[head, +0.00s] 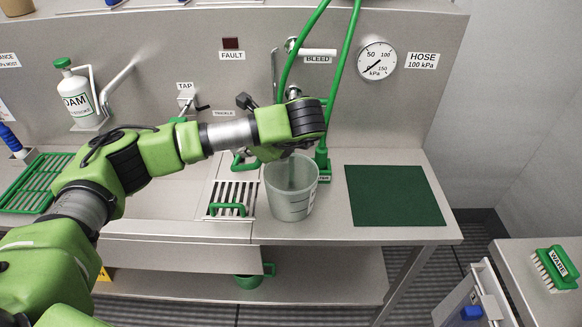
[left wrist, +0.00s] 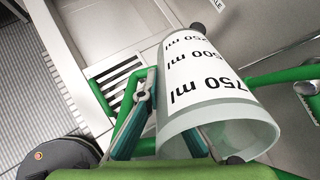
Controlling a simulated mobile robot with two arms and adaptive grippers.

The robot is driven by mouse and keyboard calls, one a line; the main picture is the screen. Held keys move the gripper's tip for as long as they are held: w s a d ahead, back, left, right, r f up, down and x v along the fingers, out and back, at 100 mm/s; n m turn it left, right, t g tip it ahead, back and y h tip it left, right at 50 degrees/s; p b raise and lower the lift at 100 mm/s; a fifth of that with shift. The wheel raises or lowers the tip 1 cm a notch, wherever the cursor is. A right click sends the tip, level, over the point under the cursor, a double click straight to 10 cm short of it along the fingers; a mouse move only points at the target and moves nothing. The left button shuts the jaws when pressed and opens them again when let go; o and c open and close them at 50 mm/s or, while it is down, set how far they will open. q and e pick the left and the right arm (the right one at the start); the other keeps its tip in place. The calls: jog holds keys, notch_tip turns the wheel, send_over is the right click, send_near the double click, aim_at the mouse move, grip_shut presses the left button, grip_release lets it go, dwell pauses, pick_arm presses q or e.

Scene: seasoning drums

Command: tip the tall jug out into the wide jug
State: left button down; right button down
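One translucent jug with dark markings (head: 297,206) appears upright on the counter, right of the slotted drain. In the left wrist view the jug (left wrist: 203,75) shows 250, 500 and 750 ml marks and its open mouth. I cannot tell whether it is the tall or the wide jug; no second such jug is clear. My left gripper (left wrist: 165,110) is at its rim. One teal finger lies along the outside wall; the other goes behind or into the mouth. Its tip is hidden, so I cannot tell whether the fingers are clamped. My right gripper is out of view.
The slotted drain (head: 235,192) has a green handle. Green hoses and a nozzle (head: 322,155) stand close behind the jug. A dark green mat (head: 394,195) lies clear at right. A FOAM bottle (head: 76,97) hangs at left. A green vessel (head: 249,281) sits on the lower shelf.

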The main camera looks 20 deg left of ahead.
pick_arm(q)
jog(key=shift+a+t+y+p, duration=0.15)
jog(key=shift+t+y+p, duration=0.35)
jog(key=shift+y+p, duration=0.45)
dwell(0.3)
jog(key=shift+r+t+y+p, duration=0.4)
jog(key=shift+r+y+p, duration=0.3)
jog(key=shift+p, duration=1.3)
jog(key=shift+d+r+y+p, duration=0.2)
jog(key=shift+r+y+p, duration=0.05)
jog(key=shift+p, duration=0.9)
jog(key=shift+s+d+r+t+y+p, duration=0.2)
jog(key=shift+d+r+t+y+p, duration=0.25)
jog(key=shift+p, duration=1.35)
jog(key=shift+r+y+p, duration=0.35)
jog(key=shift+y+p, duration=0.1)
jog(key=shift+p, duration=0.7)
